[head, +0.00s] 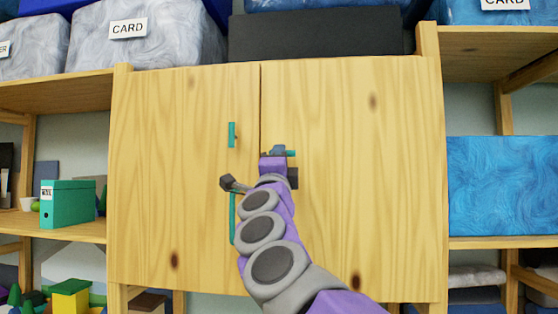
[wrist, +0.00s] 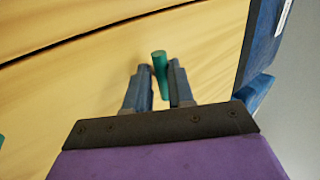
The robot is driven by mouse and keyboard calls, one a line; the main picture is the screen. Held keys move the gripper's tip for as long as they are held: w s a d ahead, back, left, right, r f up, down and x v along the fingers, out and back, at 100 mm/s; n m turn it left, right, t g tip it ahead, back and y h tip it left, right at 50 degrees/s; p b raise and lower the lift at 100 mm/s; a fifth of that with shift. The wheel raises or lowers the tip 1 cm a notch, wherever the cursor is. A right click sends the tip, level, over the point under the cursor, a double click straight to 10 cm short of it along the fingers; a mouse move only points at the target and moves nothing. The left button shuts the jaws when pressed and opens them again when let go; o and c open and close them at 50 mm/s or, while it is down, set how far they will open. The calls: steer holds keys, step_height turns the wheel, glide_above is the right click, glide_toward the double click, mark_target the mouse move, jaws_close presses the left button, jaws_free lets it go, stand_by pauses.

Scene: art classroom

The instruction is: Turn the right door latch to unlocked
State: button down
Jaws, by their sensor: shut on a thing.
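The cupboard has two pale wooden doors, left (head: 180,160) and right (head: 360,170), both closed. The right door latch (head: 291,153) is a teal bar. Its tip sticks out to the right of my gripper (head: 277,152) in the head view and looks roughly horizontal; the rest is hidden behind the gripper. In the wrist view the latch (wrist: 159,62) shows as a green rod between the two blue-grey fingers. My gripper is shut on it, close to the door face. The left door latch (head: 232,135) is teal and upright.
A long teal handle (head: 232,218) is on the left door, partly hidden by my arm. Open shelves flank the cupboard, with a green box file (head: 68,204) at left and a blue panel (head: 503,185) at right. Boxes stand on top.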

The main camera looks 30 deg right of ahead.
steer(key=c, duration=1.4)
jaws_free()
steer(key=shift+s+r, duration=0.2)
steer(key=shift+r, duration=0.2)
steer(key=o, duration=0.3)
steer(key=shift+w+a+f, duration=0.1)
steer(key=shift+w, duration=0.1)
steer(key=shift+f, duration=0.15)
steer(key=b+v, duration=0.2)
steer(key=v, duration=1.5)
steer(key=shift+a, duration=0.15)
steer(key=shift+f, duration=0.15)
